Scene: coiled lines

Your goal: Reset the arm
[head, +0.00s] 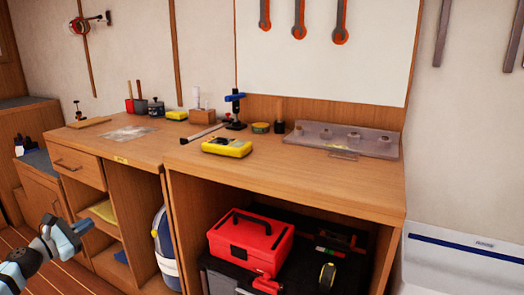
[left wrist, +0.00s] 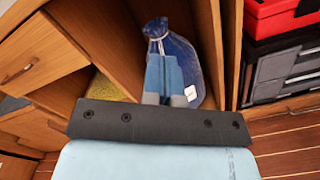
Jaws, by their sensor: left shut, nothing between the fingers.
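My left gripper (head: 88,226) is at the lower left of the head view, in front of the wooden workbench (head: 290,180) and below its top. Its blue fingers (left wrist: 164,75) are together in the left wrist view, with nothing between them. They point toward the open lower compartment, where a tied blue bag (left wrist: 182,65) stands behind them. The fingers hide part of the bag in that view. The bag also shows in the head view (head: 166,250), to the right of the gripper and apart from it. My right gripper is in neither view.
A drawer front (head: 76,167) with a handle is close above my left gripper. A red toolbox (head: 250,241) sits in the right compartment. A yellow meter (head: 227,148) and several small tools stand on the bench top. Wooden floor (head: 70,278) lies below.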

